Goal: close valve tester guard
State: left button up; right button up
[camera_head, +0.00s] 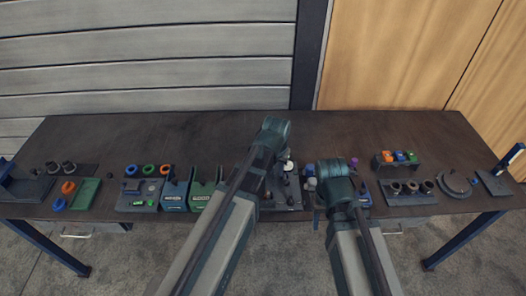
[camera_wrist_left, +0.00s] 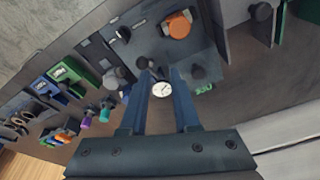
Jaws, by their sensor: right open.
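The valve tester (camera_head: 286,192) stands on the bench near the middle, partly hidden behind my left arm. In the left wrist view, the tester's dark base plate (camera_wrist_left: 112,50) carries a small white-faced gauge (camera_wrist_left: 162,90), an orange part (camera_wrist_left: 178,24) and dark knobs. A bluish see-through panel (camera_wrist_left: 208,65), which looks like the guard, lies beside the gauge; its exact angle is unclear. My left gripper (camera_wrist_left: 163,76) points at the tester, its fingers apart on either side of the gauge; I cannot tell whether they touch anything. My right gripper (camera_head: 336,192) is over the bench right of the tester, mostly hidden by its wrist.
Green and blue bins (camera_head: 174,194) stand left of the tester. Trays with coloured rings (camera_head: 139,194) lie further left. At right are a rack of coloured parts (camera_head: 396,159), a tray of dark fittings (camera_head: 407,191) and a round flange (camera_head: 455,184). The bench's back strip is clear.

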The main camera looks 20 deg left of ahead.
pick_arm(q)
jog(key=shift+n+t, duration=0.7)
jog(key=shift+t, duration=0.1)
jog(key=w+a+r, duration=0.1)
jog(key=w+a, duration=0.1)
jog(key=w+a+r+p, duration=0.1)
jog(key=w+a+r, duration=0.1)
jog(key=w, duration=0.1)
jog(key=w+a+r+p, duration=0.1)
jog(key=w+a, duration=0.1)
jog(key=w, duration=0.1)
jog(key=shift+a+r, duration=0.1)
jog(key=shift+r, duration=0.2)
grip_shut()
jog(key=b+x, duration=1)
jog(key=shift+f, duration=0.4)
jog(key=s, duration=0.4)
jog(key=shift+s+r, duration=0.15)
jog(key=shift+r, duration=0.25)
pick_arm(e)
notch_tip(320, 180, down, 6)
jog(key=shift+r, duration=0.1)
